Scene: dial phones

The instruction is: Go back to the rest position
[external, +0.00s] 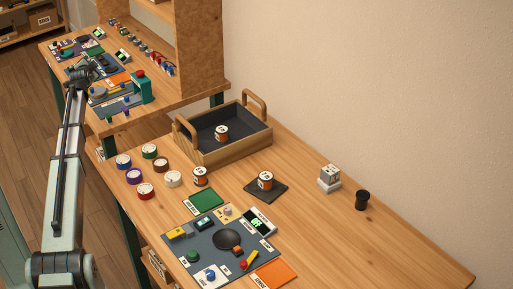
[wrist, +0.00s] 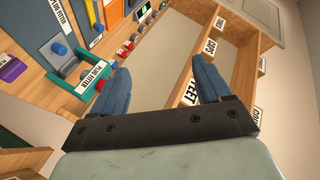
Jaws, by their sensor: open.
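My gripper (wrist: 160,76) shows its two blue fingers spread wide apart in the wrist view, with nothing between them. In the external view my arm reaches up the left side, and its dark end (external: 82,75) is over or beside the far bench (external: 118,121). The fingers are too small to make out there. In the wrist view a teal fixture (wrist: 85,75) labelled "PLUG FITTED" lies left of the fingers. A wooden shelf unit (wrist: 184,88) with labels such as "LEFT" and "COPE" is beyond and to the right.
The near bench (external: 365,244) holds a wooden tray (external: 228,153) with a can inside, several coloured rolls, a dark panel (external: 199,254) with parts, a black pad (external: 281,195) under a can, and a black cup (external: 362,200). Its right part is mostly clear. A tall board (external: 200,50) stands on the far bench.

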